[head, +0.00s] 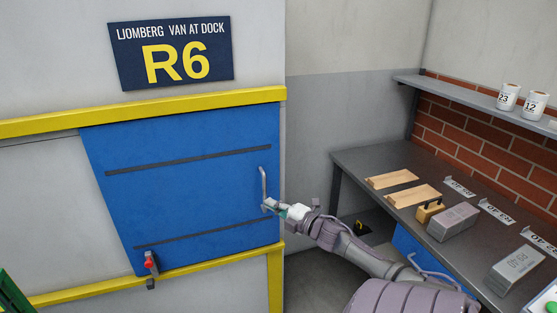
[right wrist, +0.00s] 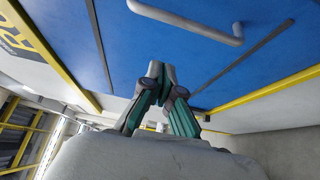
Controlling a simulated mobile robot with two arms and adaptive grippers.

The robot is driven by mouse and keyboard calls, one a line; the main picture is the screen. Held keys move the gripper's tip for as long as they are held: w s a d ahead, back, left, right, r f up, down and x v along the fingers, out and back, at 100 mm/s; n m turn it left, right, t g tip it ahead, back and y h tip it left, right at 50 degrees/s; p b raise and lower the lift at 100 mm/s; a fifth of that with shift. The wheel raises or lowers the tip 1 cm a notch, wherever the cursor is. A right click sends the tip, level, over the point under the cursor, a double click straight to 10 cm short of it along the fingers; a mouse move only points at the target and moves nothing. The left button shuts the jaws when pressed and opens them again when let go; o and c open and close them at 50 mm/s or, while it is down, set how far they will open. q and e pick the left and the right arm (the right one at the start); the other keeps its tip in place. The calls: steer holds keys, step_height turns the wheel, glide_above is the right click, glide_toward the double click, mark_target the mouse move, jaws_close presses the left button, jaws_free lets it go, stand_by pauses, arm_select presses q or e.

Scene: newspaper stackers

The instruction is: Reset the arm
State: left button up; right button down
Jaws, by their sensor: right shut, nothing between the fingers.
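My right arm (head: 345,240) reaches in from the lower right toward a blue door panel (head: 190,180). My right gripper (head: 272,207) is shut with nothing in it, close to the lower end of the door's grey handle (head: 263,184) in the head view. In the right wrist view the shut fingers (right wrist: 160,72) show in the middle, and the handle (right wrist: 190,30) lies beyond them, apart from the fingertips. My left gripper is not in view.
A dark bench (head: 350,160) on the right holds wooden trays (head: 413,195), a stamp-like block and grey bundles (head: 452,222). A shelf (head: 470,95) with white cups is above. A red-knobbed latch (head: 150,264) sits below the door. A green object (head: 12,298) shows lower left.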

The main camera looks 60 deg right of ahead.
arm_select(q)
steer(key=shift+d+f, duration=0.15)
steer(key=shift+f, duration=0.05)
arm_select(e)
steer(key=shift+s+a+r, duration=0.1)
steer(key=shift+s+a, duration=0.1)
steer(key=shift+s, duration=0.4)
steer(key=shift+s+a, duration=0.15)
steer(key=shift+s, duration=0.45)
